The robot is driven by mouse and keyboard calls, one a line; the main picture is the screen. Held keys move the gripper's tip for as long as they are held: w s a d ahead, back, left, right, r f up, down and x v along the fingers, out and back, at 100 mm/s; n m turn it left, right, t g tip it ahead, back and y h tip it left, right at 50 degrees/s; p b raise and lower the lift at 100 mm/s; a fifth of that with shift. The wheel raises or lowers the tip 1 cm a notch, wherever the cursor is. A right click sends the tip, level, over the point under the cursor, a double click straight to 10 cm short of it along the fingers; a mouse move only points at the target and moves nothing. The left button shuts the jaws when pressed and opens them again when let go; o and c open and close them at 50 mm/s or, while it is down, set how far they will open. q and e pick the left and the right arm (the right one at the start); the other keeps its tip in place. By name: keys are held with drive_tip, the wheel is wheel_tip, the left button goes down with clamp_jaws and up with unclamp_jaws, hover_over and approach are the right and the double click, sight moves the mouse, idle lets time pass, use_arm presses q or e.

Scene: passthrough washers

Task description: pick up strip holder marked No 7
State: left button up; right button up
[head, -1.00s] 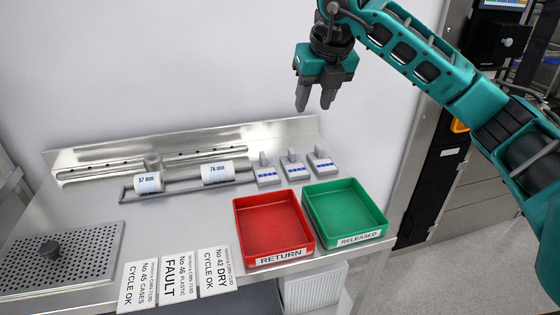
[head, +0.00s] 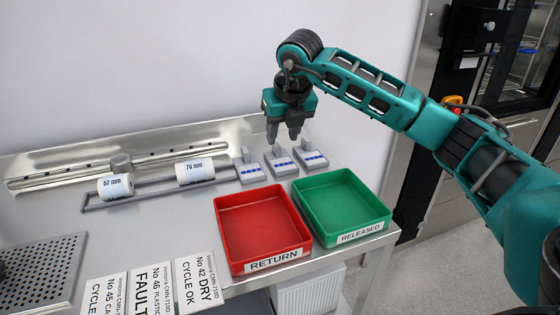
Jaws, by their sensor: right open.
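Three small grey strip holders stand in a row at the back of the steel bench: a left one (head: 250,172), a middle one (head: 281,163) and a right one (head: 310,158). Each has an upright grip and a label with blue marks. The labels are too small to read, so I cannot tell which is No 7. My right gripper (head: 284,138) is open and empty, fingers pointing down, just above and behind the holders. In the picture its fingertips are close to the grips of the left and middle ones. My left gripper is out of view.
A red RETURN tray (head: 222,225) and a green RELEASED tray (head: 383,212) stand in front of the holders. Two white rolls (head: 195,172) sit on a rail to the left. Printed cards (head: 198,280) lie at the front left, beside a perforated plate (head: 40,268).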

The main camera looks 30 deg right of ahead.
sight(279, 147)
drive_tip(key=x, duration=0.4)
drive_tip(key=shift+w+a+f, duration=0.1)
drive_tip(key=shift+f, duration=0.2)
clamp_jaws()
